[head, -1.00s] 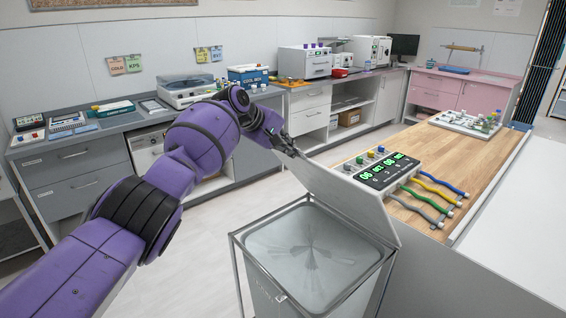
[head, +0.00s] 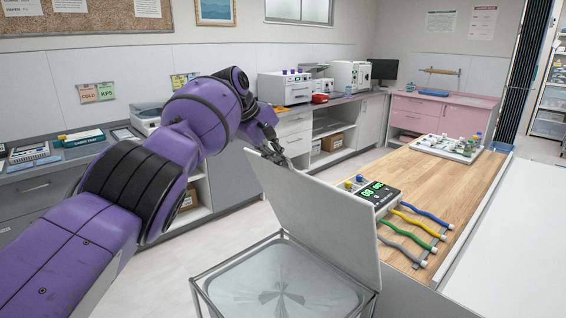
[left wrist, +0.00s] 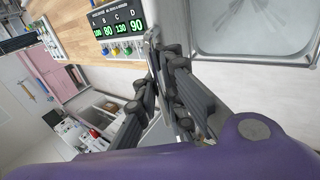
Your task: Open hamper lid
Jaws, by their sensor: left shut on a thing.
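The hamper (head: 283,285) stands at the lower middle of the head view, a metal frame around an open bin with a pale, shiny inside. Its light grey lid (head: 318,222) is raised steeply, hinged at the side toward the wooden counter. My left gripper (head: 272,153) is shut on the lid's upper edge, near its left corner. In the left wrist view, the fingers (left wrist: 170,95) close on the thin lid edge, and the open hamper bin (left wrist: 255,28) shows at upper right. My right gripper is in neither view.
A wooden counter (head: 440,185) stands right beside the hamper, with a timer box (head: 372,190) and coloured straps (head: 420,232) close behind the lid. A tray of bottles (head: 447,147) is farther back. Cabinets line the far wall. Clear floor (head: 225,240) lies left of the hamper.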

